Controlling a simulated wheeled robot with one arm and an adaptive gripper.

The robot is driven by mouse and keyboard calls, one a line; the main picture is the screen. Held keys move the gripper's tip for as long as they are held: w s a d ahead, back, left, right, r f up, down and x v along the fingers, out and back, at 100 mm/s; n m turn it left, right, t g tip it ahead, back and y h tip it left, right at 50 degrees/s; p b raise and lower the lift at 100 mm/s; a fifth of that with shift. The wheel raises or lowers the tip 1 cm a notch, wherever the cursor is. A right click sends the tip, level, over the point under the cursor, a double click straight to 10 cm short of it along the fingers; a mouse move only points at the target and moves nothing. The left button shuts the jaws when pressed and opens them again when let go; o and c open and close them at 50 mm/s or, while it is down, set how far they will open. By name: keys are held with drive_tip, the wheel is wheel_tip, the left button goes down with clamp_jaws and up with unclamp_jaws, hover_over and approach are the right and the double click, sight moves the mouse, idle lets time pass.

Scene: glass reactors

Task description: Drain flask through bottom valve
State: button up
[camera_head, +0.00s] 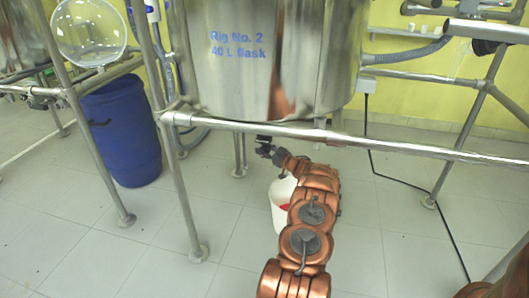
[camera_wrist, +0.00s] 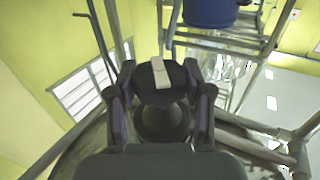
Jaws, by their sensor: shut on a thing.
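The steel vessel (camera_head: 265,75) labelled "Rig No. 2 40 L flask" hangs in a tubular frame in the head view. My gripper (camera_head: 266,147) is under it, just below the front rail. In the wrist view my gripper (camera_wrist: 160,85) has its two fingers closed on either side of a black valve handle (camera_wrist: 160,97) with a pale stripe on it. The valve's outlet is hidden. A white bucket (camera_head: 281,209) with something red showing stands on the floor below, partly hidden by my copper-coloured arm.
A horizontal steel rail (camera_head: 400,149) crosses in front above my arm. A blue drum (camera_head: 124,135) stands at left, near a round glass vessel (camera_head: 88,32). A black cable (camera_head: 398,190) runs down the right. Tiled floor is open on both sides.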

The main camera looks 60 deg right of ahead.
drive_tip(key=shift+n+y+b, duration=0.9)
drive_tip(key=shift+y+b, duration=0.45)
drive_tip(key=shift+y, duration=0.15)
drive_tip(key=shift+r+y+b, duration=0.2)
drive_tip(key=shift+y+b, duration=0.1)
drive_tip(key=shift+b, duration=0.05)
drive_tip(key=o, duration=1.2)
drive_tip(key=shift+f, duration=0.1)
drive_tip(key=shift+s, duration=0.1)
drive_tip(key=s, duration=1.1)
drive_tip(key=shift+s+d, duration=0.3)
drive_tip(key=shift+s, duration=0.05)
drive_tip(key=shift+c, duration=0.8)
